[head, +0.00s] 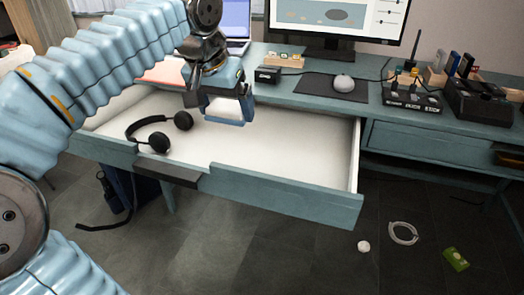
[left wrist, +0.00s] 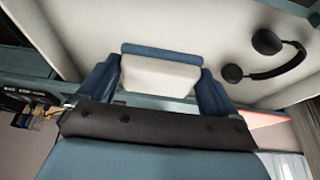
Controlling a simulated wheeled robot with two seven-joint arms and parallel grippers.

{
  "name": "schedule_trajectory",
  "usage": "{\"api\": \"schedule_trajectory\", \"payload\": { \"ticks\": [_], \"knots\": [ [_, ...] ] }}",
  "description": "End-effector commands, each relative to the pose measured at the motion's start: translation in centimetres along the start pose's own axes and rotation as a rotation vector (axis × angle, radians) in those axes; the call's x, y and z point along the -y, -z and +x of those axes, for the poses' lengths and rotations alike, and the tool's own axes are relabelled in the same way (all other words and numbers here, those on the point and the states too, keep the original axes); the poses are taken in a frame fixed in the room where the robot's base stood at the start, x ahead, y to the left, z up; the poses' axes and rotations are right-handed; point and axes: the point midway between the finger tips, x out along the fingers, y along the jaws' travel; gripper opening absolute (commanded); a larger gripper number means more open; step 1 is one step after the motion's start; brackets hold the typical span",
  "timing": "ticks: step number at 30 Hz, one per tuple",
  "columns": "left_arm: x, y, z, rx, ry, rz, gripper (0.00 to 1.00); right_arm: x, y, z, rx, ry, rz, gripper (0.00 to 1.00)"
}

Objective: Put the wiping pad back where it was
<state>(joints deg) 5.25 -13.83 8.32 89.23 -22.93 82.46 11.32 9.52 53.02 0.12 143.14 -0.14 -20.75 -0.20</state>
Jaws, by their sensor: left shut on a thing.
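My left gripper (head: 229,98) is shut on the wiping pad (head: 226,110), a small white block with a blue layer. The left wrist view shows the pad (left wrist: 160,75) held between the two blue fingers, with its blue layer facing away from the wrist. In the head view, gripper and pad appear over the open drawer (head: 290,158), toward its back; I cannot tell the exact height. My right gripper is not in view.
Black headphones (head: 158,139) lie in the drawer's left part; its right part is empty. On the desk are a laptop (head: 236,20), a monitor (head: 335,18), a mouse (head: 343,83) and a black switch box (head: 411,98). A cable coil (head: 403,234) and a green item (head: 456,259) lie on the floor.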

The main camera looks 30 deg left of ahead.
Motion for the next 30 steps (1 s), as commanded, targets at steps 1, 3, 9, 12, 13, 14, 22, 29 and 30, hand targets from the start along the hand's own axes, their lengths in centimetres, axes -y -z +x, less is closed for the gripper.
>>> {"api": "schedule_trajectory", "payload": {
  "ticks": [1,3,9,12,13,14,22,29,30],
  "knots": [
    [0.0,-0.5,1.1,0.000,0.000,0.000,0.57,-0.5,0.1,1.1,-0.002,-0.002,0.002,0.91],
    [0.0,-0.7,1.6,0.000,0.000,0.000,0.57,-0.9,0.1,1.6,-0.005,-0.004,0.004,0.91],
    [-3.2,-0.7,1.7,0.007,-0.005,0.008,0.57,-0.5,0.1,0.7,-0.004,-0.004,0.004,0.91],
    [-6.5,-1.0,1.4,0.007,-0.004,0.010,0.57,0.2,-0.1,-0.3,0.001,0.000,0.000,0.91],
    [-7.4,-1.1,1.4,0.007,-0.003,0.009,0.57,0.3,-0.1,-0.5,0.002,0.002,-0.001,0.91],
    [-8.1,-1.3,1.4,0.005,-0.002,0.008,0.57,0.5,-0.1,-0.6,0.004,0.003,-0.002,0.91],
    [-9.2,0.7,4.6,0.003,0.003,-0.004,0.57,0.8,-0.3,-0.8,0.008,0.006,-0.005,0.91],
    [-7.1,4.7,10.1,0.005,0.003,-0.002,0.57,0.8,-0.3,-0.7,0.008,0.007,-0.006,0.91],
    [-6.9,5.0,11.2,0.004,0.003,-0.001,0.57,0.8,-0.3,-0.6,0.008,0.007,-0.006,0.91]
  ]
}}
